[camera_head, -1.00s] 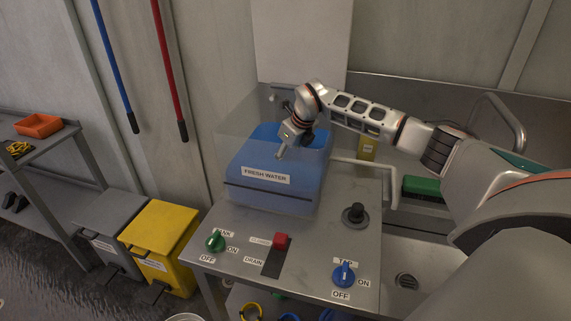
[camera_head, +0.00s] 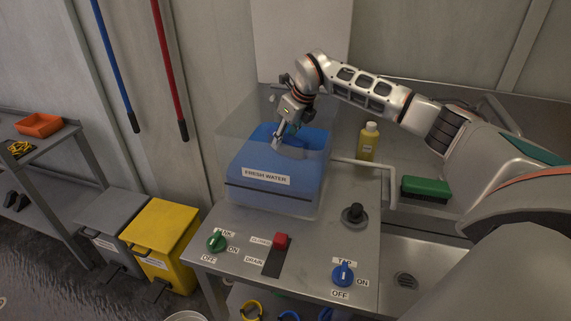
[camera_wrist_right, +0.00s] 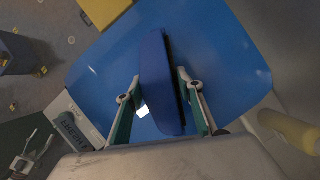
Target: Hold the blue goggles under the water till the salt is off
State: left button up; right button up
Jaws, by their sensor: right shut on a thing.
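My right gripper (camera_head: 284,137) hangs over the clear tank of blue water marked FRESH WATER (camera_head: 266,178). In the right wrist view it (camera_wrist_right: 160,98) is shut on a blue thing with a dark edge, taken as the blue goggles (camera_wrist_right: 160,70). Blue water fills most of the picture behind them. In the head view a darker blue patch shows below the fingertips; I cannot tell whether it is the goggles or their shadow, nor how deep they are. I cannot make out any salt.
On the steel bench are a green knob (camera_head: 216,241), a red slider (camera_head: 282,241), a blue tap knob (camera_head: 343,273) and a black knob (camera_head: 354,213). A yellow bottle (camera_head: 368,143) and green brush (camera_head: 426,188) stand by the sink (camera_head: 425,245). Bins (camera_head: 160,240) are at left.

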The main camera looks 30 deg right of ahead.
aim_at(285, 136)
notch_tip(285, 136, up, 18)
jog(key=shift+r, duration=0.25)
dwell(1.2)
dwell(1.7)
